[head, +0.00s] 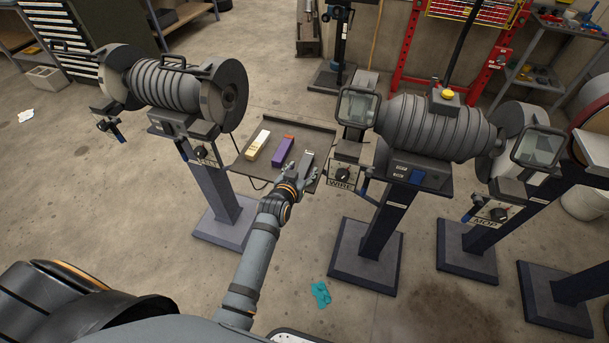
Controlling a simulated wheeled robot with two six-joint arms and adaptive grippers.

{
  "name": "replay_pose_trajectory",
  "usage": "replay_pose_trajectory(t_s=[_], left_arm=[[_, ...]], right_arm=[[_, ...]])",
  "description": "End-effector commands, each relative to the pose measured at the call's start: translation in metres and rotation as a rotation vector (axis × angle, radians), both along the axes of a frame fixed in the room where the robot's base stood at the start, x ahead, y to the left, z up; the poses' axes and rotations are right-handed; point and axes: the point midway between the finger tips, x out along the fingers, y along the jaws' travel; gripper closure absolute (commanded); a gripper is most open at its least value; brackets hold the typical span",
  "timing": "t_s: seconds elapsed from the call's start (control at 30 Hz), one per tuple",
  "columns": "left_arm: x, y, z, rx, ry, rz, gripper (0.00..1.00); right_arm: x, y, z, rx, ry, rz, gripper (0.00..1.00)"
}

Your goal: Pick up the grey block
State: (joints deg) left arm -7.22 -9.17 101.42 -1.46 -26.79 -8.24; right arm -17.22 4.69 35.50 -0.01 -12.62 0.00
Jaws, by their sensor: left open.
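The grey block (306,161) lies on a dark tray (322,136) between two machine stands, at the right end of a row of blocks. My left gripper (302,178) is open at the near end of the grey block, with its fingers pointing toward it. I cannot tell whether the fingers touch the block or are around its near end. My right gripper is not in view.
A purple block (283,152) and a white and yellow block (258,145) lie left of the grey block. A grinder (165,85) stands to the left and a wire-wheel machine (435,125) close on the right. A teal cloth (321,294) lies on the floor.

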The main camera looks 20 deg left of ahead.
Motion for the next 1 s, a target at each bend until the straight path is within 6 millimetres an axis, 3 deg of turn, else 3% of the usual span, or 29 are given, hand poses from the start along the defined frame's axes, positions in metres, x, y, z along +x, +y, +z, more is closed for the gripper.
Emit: replay_pose_trajectory(t_s=[0.03,0.3,0.73,1.0], left_arm=[[0.0043,0.0000,-0.0054,0.001,-0.001,0.000,0.42],[0.0070,0.0001,-0.0019,0.001,0.001,0.000,0.42],[0.0068,0.0001,-0.0021,0.001,0.000,0.000,0.99],[0.0075,0.0002,0.0007,0.001,-0.002,0.000,1.00]], right_arm=[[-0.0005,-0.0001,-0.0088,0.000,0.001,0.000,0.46],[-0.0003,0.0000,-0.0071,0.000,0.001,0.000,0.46],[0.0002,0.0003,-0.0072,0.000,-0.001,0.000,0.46],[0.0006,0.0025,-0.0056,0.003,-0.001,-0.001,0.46]])
